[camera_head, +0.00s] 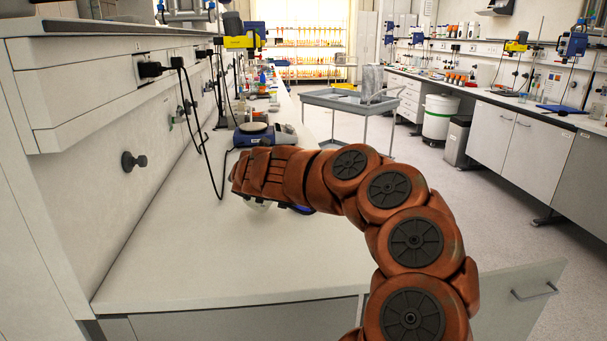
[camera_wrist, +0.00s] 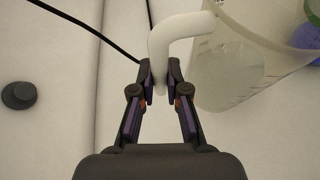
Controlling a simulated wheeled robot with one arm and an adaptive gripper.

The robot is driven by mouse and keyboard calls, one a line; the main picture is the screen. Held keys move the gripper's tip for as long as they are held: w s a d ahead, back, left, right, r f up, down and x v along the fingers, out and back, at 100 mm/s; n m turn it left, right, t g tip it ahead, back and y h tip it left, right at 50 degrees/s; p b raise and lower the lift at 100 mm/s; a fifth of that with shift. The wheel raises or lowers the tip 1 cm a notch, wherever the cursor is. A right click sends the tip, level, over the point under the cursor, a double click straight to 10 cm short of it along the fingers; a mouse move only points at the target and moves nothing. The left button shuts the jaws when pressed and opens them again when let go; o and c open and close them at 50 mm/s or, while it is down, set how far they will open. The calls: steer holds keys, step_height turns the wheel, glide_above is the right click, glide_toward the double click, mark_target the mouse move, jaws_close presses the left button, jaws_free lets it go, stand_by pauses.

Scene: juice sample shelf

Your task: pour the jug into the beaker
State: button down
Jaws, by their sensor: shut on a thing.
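The jug (camera_wrist: 235,70) is a translucent vessel with a white handle (camera_wrist: 175,35), at the upper right of the wrist view. My gripper (camera_wrist: 160,85) is shut on the lower end of that handle. A pale rounded area shows through the jug; I cannot tell whether it is liquid or the jug's base. In the head view my arm hides most of the gripper, and a small pale part (camera_head: 258,204) shows below it over the bench, probably the jug. I cannot make out the beaker for certain in either view.
The white bench top (camera_head: 190,245) is clear at front left. A balance-like device (camera_head: 265,134) stands farther back, with a black cable near the wall. A wall knob (camera_head: 133,161) sticks out at left. A blue-purple thing (camera_wrist: 288,42) shows at the wrist view's right edge.

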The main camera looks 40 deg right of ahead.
steer(key=r+p, duration=0.1)
steer(key=d+r+p, duration=0.1)
steer(key=r+m+y+p, duration=0.1)
steer(key=shift+s+d+t, duration=0.25)
steer(key=shift+s+t, duration=0.05)
steer(key=shift+s, duration=0.05)
steer(key=shift+d+r+m+p, duration=0.15)
steer(key=shift+m+p, duration=0.15)
steer(key=shift+p, duration=0.25)
steer(key=shift+s+d+r+y+p, duration=0.1)
steer(key=shift+r+y+p, duration=0.2)
steer(key=shift+p, duration=0.15)
steer(key=shift+s+d+r+m+p, duration=0.1)
steer(key=shift+d+r+m+p, duration=0.15)
steer(key=shift+r+m+p, duration=0.5)
steer(key=shift+s+d+r+m+t+y+p, duration=0.25)
steer(key=shift+d+r+m+t+y+p, duration=0.3)
steer(key=shift+p, duration=0.85)
steer(key=shift+s+d+r+m+t+y+p, duration=0.2)
steer(key=shift+d+r+p, duration=0.4)
steer(key=shift+p, duration=0.8)
steer(key=shift+s+d+r+m+t+y+p, duration=0.1)
steer(key=shift+s+d+r+m+y+p, duration=0.25)
steer(key=shift+p, duration=1)
steer(key=shift+s+d+r+m+t+p, duration=0.25)
steer(key=shift+d+p, duration=0.35)
steer(key=shift+p, duration=0.8)
steer(key=shift+s+d+r+y+p, duration=0.15)
steer(key=shift+d+r+p, duration=0.3)
steer(key=shift+p, duration=0.9)
